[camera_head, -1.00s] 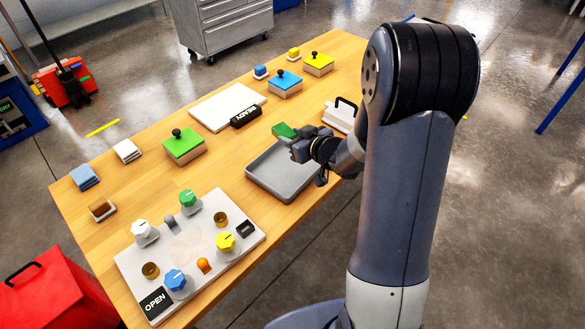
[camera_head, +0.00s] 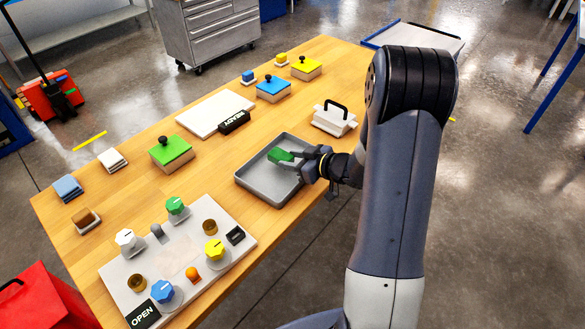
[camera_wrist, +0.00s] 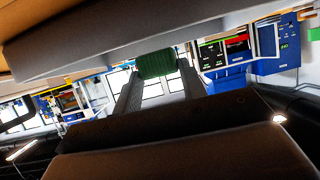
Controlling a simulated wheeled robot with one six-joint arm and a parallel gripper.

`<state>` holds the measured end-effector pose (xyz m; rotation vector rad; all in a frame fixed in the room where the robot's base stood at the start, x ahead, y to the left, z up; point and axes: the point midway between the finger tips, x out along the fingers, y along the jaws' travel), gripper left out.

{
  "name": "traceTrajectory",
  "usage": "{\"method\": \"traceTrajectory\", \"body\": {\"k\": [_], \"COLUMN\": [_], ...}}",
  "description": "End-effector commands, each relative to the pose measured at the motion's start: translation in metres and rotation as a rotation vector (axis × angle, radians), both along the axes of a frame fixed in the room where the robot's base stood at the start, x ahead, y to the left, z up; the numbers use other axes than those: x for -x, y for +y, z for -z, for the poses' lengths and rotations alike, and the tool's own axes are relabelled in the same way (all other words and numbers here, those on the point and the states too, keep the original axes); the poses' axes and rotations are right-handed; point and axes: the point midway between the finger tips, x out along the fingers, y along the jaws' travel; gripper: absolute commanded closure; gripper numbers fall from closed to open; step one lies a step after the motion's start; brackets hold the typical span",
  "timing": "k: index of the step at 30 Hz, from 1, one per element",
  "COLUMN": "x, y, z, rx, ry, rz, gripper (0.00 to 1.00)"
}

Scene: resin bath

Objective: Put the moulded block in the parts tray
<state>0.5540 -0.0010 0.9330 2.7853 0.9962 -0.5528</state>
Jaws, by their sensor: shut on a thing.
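The green moulded block (camera_head: 279,155) is held between the fingertips of my gripper (camera_head: 300,155). In the head view it appears over the grey parts tray (camera_head: 250,185). I cannot tell from this view whether the block touches the tray floor. In the wrist view the green block (camera_wrist: 157,64) sits between the two grey fingers. My gripper is shut on it. The tray otherwise looks empty, though my gripper hides part of its right side.
A white block with a black handle (camera_head: 333,118) stands right of the tray. A control panel with coloured knobs (camera_head: 180,258) lies at the near left. Green (camera_head: 171,152), blue (camera_head: 273,88) and yellow (camera_head: 306,67) lidded boxes and a white plate (camera_head: 208,112) are behind.

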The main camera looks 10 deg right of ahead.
Motion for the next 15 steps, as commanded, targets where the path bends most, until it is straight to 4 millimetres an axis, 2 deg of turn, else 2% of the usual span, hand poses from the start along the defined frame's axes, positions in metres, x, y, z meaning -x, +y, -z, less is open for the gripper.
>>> {"method": "traceTrajectory", "body": {"k": [1, 6, 15], "x": [0.000, 0.000, 0.000], "y": [0.000, 0.000, 0.000], "z": [0.010, 0.029, 0.033], "rx": [-0.002, -0.002, 0.000], "ry": [0.004, 0.002, -0.001], "rz": [0.001, 0.000, 0.001], "gripper": [0.84, 0.84, 0.84]}}
